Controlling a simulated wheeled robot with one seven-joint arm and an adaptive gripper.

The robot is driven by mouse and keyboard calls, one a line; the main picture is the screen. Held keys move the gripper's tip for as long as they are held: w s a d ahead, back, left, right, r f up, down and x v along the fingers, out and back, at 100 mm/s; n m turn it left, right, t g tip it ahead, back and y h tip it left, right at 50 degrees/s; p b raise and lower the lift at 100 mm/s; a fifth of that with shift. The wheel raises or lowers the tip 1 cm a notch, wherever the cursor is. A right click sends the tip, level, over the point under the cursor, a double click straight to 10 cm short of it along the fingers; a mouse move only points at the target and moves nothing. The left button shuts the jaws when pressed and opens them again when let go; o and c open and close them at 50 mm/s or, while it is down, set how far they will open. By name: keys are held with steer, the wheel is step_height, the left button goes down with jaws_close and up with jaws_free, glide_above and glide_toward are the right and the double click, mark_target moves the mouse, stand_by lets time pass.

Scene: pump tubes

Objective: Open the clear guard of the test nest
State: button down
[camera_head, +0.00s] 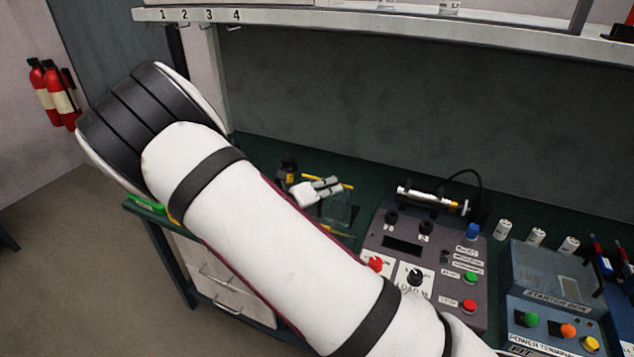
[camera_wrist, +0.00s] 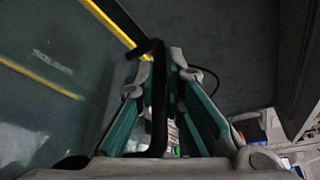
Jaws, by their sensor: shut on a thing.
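My gripper (camera_head: 318,189) is at the back of the bench, left of the grey control panel. In the wrist view my gripper (camera_wrist: 161,72) has its two grey-tipped fingers closed on a black bar-like handle (camera_wrist: 157,105). The clear guard (camera_wrist: 50,95) is a see-through pane with yellow edges, filling the left of the wrist view. In the head view the clear guard (camera_head: 341,212) shows just below and right of my gripper, with yellow strips above and below it. My arm and gripper hide much of the nest, and what lies under the guard is unclear.
The grey control panel (camera_head: 402,262) with knobs, buttons and a tube on top stands to the right. Several white cylinders (camera_head: 503,229) and a starter box (camera_head: 555,277) are farther right. A shelf (camera_head: 390,24) runs above. A dark wall (camera_head: 400,110) closes the back.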

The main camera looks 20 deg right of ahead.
steer(key=shift+s+d, duration=0.4)
steer(key=shift+s, duration=0.05)
steer(key=c, duration=1.7)
jaws_free()
steer(key=shift+a, duration=0.1)
steer(key=v, duration=1.2)
